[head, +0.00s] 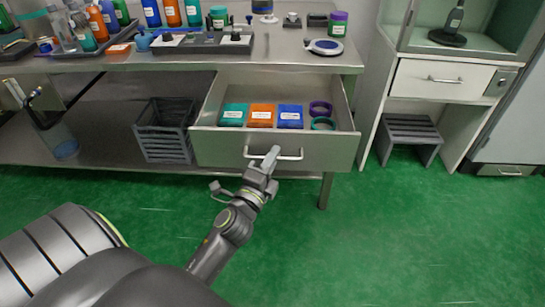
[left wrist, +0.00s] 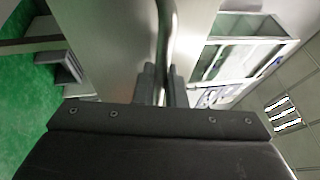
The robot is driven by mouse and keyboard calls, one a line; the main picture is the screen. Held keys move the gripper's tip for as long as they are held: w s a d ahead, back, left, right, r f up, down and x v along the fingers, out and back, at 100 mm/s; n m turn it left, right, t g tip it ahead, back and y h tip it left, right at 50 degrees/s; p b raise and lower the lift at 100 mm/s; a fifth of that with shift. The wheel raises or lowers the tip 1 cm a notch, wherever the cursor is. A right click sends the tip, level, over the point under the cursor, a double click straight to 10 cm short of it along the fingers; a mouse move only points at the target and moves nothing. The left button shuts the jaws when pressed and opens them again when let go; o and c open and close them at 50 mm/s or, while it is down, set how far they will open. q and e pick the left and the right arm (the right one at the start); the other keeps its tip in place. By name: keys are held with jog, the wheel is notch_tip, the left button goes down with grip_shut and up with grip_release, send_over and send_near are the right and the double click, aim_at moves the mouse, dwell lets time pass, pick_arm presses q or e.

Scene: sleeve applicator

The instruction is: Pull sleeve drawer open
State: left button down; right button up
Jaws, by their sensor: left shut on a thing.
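The sleeve drawer (head: 220,150) stands pulled out from under the steel bench in the head view. Inside it lie a teal packet (head: 233,115), an orange packet (head: 261,116), a blue packet (head: 290,117) and two rings, one purple (head: 320,108) and one teal (head: 323,124). My left gripper (head: 271,159) is shut on the drawer's bar handle (head: 291,157). In the left wrist view the handle (left wrist: 167,40) runs between the fingers (left wrist: 161,84). My right gripper is not in view.
The bench top (head: 180,62) carries bottles, trays and a round device (head: 324,46). A dark crate (head: 164,130) sits on the lower shelf. At right stand a white cabinet (head: 440,80) and a grey step stool (head: 408,137). Green floor is clear in front.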

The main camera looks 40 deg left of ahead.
pick_arm(q)
jog(key=c, duration=1.8)
grip_release()
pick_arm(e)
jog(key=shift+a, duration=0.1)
